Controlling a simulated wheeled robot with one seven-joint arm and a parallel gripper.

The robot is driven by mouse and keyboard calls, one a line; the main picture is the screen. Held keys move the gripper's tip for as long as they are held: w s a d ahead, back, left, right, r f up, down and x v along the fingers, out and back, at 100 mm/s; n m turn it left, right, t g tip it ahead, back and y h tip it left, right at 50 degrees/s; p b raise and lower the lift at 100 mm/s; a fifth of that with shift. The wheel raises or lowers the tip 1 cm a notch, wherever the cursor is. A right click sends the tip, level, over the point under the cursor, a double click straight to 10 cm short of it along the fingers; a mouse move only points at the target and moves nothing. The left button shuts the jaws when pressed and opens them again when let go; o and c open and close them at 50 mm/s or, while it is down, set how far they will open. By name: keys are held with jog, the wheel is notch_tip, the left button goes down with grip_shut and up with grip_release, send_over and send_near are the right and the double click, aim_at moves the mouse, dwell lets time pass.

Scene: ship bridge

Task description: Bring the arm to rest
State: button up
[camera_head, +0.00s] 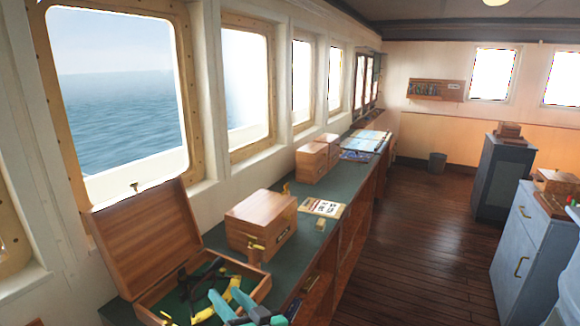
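My gripper (227,294) shows at the bottom of the head view, with two teal fingers set apart and a dark grey body behind them. It looks open. The fingers overlap the open wooden box (157,304) in the picture. A yellow and black instrument (196,279) lies in that box on a green lining. A yellow part of it shows near the fingertips, and I cannot tell whether they touch it. The rest of my arm is mostly outside the picture.
The box's raised lid (148,238) leans back toward the windows. A closed wooden box (262,220), a card (322,208) and more boxes (313,161) stand along the green counter (221,238). Blue-grey cabinets (520,245) stand right. The wooden floor (440,240) between is clear.

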jog(key=s+d+f+m+t+h, duration=0.1)
jog(key=s+d+f+m+h, duration=0.3)
jog(key=s+f, duration=0.55)
jog(key=s+d+f+m+t+h, duration=0.15)
jog(key=s+d+f+h, duration=0.45)
jog(key=f, duration=0.7)
jog(key=s+d+n, duration=0.1)
jog(key=s+d, duration=0.1)
jog(key=s, duration=1.1)
jog(key=s+d+n+h, duration=0.1)
jog(key=s+d, duration=0.1)
jog(key=s, duration=1.2)
jog(key=shift+s+d+r, duration=0.15)
jog(key=shift+d, duration=0.1)
